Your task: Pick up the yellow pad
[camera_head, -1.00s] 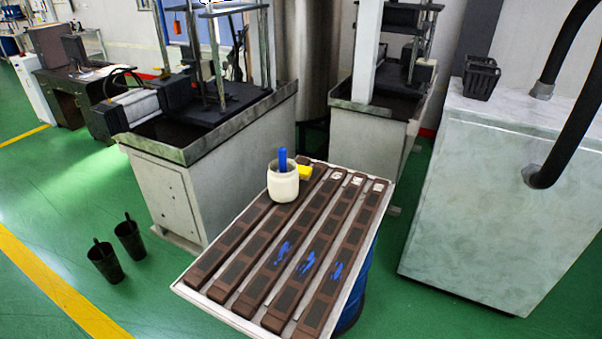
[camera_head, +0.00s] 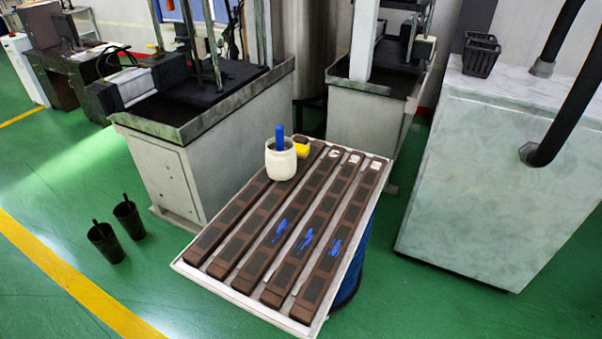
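The yellow pad (camera_head: 302,147) lies at the far end of the tray table, just behind and right of a white pot (camera_head: 281,160). The pot hides part of the pad's left side. A blue handle (camera_head: 280,137) stands up out of the pot. Neither of my grippers is in view.
The tray table (camera_head: 196,278) carries several long brown mould strips (camera_head: 249,227), with blue smears on some of them. Grey machines (camera_head: 160,175) stand behind it, and a pale cabinet (camera_head: 480,190) stands to the right. Two dark buckets (camera_head: 104,243) sit on the green floor at left.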

